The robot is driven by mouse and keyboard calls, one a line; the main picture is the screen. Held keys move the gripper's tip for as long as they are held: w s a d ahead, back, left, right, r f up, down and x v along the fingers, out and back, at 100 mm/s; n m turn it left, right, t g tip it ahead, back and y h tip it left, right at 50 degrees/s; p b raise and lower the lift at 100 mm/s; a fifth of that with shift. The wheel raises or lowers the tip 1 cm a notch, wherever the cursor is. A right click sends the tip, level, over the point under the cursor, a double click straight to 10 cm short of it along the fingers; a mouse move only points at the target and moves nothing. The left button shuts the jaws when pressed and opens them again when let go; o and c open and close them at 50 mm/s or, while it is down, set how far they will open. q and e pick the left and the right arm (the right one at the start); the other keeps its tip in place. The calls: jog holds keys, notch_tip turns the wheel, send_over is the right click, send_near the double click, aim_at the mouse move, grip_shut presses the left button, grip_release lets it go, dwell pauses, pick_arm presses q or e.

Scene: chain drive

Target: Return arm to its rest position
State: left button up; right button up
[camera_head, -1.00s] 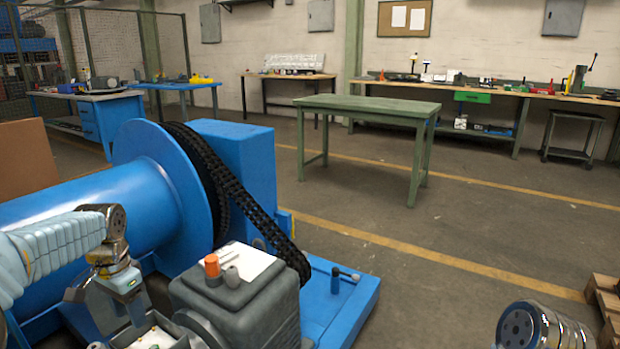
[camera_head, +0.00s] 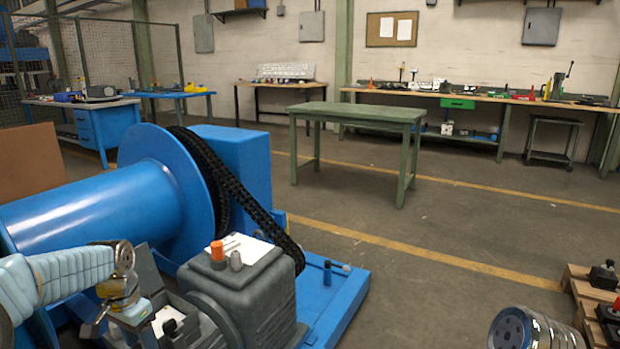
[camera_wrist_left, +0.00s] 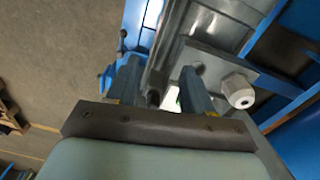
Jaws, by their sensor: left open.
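My left arm comes in from the lower left of the head view, in front of the blue drum (camera_head: 90,215). Its gripper (camera_head: 122,318) points down beside the grey gearbox housing (camera_head: 245,300). In the left wrist view the two fingers (camera_wrist_left: 160,85) stand apart with nothing gripped between them. Grey metal machine parts (camera_wrist_left: 215,30) and a pale hex-headed fitting (camera_wrist_left: 238,90) lie beyond and beside the fingers.
A black chain (camera_head: 235,190) runs from the drum's flange down behind the housing. The blue base (camera_head: 335,300) carries small upright pegs. A green table (camera_head: 357,113) stands beyond open floor. A wooden pallet (camera_head: 575,285) with dark parts is at the right edge.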

pick_arm(q)
jog(key=s+d+f+n+h, duration=0.1)
jog(key=d+f, duration=0.3)
jog(key=f, duration=0.3)
jog(key=s+d+f, duration=0.1)
jog(key=d+f, duration=0.3)
jog(key=f, duration=0.3)
jog(key=s+d+f+n+h, duration=0.15)
jog(key=d+f, duration=0.25)
jog(key=f, duration=0.4)
jog(key=s+d+f+n, duration=0.2)
jog(key=s+d+f, duration=0.4)
jog(key=s, duration=0.3)
jog(key=s+d+f+n, duration=0.3)
jog(key=s+d+f, duration=0.3)
jog(key=s, duration=0.4)
jog(key=w+d+r+m+h, duration=0.1)
jog(key=w+d+r+m, duration=0.1)
jog(key=w+d+r, duration=0.1)
jog(key=shift+w+d, duration=0.3)
jog(key=shift+w, duration=0.25)
jog(key=shift+w, duration=0.15)
